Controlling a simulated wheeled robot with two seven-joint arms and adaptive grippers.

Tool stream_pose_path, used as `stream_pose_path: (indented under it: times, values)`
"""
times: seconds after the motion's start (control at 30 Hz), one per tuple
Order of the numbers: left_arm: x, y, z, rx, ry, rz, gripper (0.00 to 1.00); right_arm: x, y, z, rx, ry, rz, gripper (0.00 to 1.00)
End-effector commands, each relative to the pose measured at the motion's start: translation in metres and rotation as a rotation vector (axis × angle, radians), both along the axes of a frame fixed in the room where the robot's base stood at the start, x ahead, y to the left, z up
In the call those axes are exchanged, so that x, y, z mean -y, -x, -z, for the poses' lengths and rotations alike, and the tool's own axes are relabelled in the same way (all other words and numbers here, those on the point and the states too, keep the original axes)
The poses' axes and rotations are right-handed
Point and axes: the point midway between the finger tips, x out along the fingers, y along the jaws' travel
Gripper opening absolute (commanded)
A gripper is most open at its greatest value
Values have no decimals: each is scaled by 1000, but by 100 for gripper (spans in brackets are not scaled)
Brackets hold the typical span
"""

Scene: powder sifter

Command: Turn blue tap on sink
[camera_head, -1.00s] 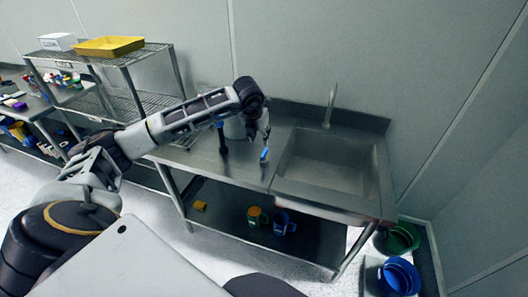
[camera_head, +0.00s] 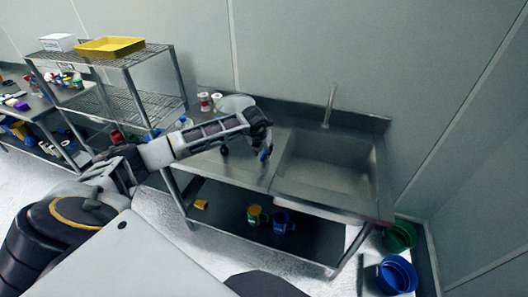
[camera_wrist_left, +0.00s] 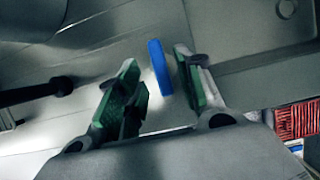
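The steel sink (camera_head: 330,160) is set in the right half of a steel counter, with a tall faucet (camera_head: 330,105) at its back. The blue tap handle (camera_wrist_left: 160,68) shows in the left wrist view as a short upright blue bar. It lies between the two green-padded fingers of my left gripper (camera_wrist_left: 160,85), with gaps on both sides. In the head view the left gripper (camera_head: 264,150) is at the counter just left of the basin and mostly covers the blue tap. The left gripper is open. My right gripper is not in view.
A grey rounded vessel (camera_head: 235,103) and red-and-white cans (camera_head: 204,101) stand behind my left arm. Yellow and blue cups sit on the lower shelf (camera_head: 300,240). A blue bucket (camera_head: 397,276) and green bucket (camera_head: 401,236) stand at right. A wire rack (camera_head: 110,95) is at left.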

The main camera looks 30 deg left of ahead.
Motion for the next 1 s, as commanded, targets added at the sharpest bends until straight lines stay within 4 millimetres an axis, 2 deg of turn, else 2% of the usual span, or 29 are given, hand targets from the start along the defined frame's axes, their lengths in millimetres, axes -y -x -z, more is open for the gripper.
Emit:
stream_pose_path:
  times: [0.3, 0.67, 0.93, 1.0]
  values:
    - [-2, -8, 19, 0, 0, 0, 37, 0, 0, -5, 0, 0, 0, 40]
    - [-2, -9, 21, 1, 0, 1, 37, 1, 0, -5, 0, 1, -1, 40]
    - [-2, -9, 21, 1, 1, 0, 3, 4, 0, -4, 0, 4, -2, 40]
    - [-2, -9, 21, 1, 1, 0, 0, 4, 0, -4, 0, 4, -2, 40]
